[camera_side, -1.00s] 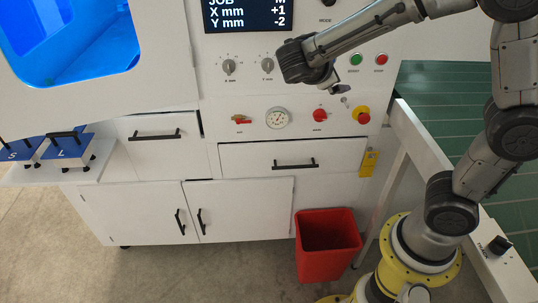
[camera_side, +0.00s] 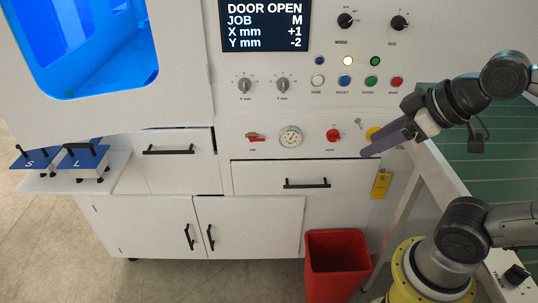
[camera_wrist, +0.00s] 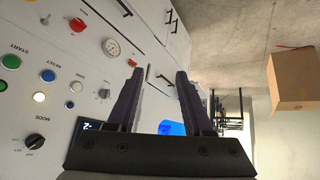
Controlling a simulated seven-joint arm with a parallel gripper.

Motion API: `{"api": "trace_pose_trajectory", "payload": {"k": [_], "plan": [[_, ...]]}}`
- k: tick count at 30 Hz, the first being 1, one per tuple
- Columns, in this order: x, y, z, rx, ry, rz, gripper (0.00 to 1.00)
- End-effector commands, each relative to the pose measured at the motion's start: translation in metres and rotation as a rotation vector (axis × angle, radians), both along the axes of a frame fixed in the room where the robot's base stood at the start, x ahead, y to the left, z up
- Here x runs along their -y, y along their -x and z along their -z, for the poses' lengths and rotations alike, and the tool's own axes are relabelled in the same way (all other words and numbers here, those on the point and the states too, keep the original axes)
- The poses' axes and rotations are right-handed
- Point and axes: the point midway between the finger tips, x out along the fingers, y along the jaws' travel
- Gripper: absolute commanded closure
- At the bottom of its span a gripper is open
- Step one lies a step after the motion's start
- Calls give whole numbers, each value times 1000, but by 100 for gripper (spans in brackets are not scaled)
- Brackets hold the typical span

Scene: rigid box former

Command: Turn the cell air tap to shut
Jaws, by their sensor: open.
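The air tap (camera_side: 254,136) has a small red lever on the white panel, left of the round pressure gauge (camera_side: 290,138). Its lever lies roughly sideways in the side view. In the wrist view the red tap (camera_wrist: 132,63) shows small, close to the gauge (camera_wrist: 112,47) and just beyond the left finger's tip. My gripper (camera_side: 367,152) is at the right of the panel, its dark purple fingers pointing left and down, well apart from the tap. In the wrist view my gripper (camera_wrist: 158,74) is open with nothing between its fingers.
A red switch (camera_side: 333,134) and a yellow-based stop button (camera_side: 373,134), partly hidden by my gripper, sit right of the gauge. A drawer handle (camera_side: 307,183) juts out below. A red bin (camera_side: 336,262) stands on the floor. The display (camera_side: 266,25) reads DOOR OPEN.

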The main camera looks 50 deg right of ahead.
Motion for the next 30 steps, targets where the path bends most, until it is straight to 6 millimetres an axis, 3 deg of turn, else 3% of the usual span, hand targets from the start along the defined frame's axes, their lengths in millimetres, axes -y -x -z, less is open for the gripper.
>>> {"api": "trace_pose_trajectory", "payload": {"k": [3, 9, 13, 16, 20, 23, 27, 30], "plan": [[-9, -47, -52, 254, 40, -95, 56], [-10, -134, -126, 591, 149, -141, 56], [-1, -190, -153, 738, 258, -95, 56], [10, -231, -158, 802, 363, -28, 56], [25, -279, -141, 815, 536, 78, 56], [35, -308, -109, 767, 696, 161, 56], [38, -331, -42, 632, 943, 247, 56], [32, -332, 14, 509, 1116, 275, 56]]}}
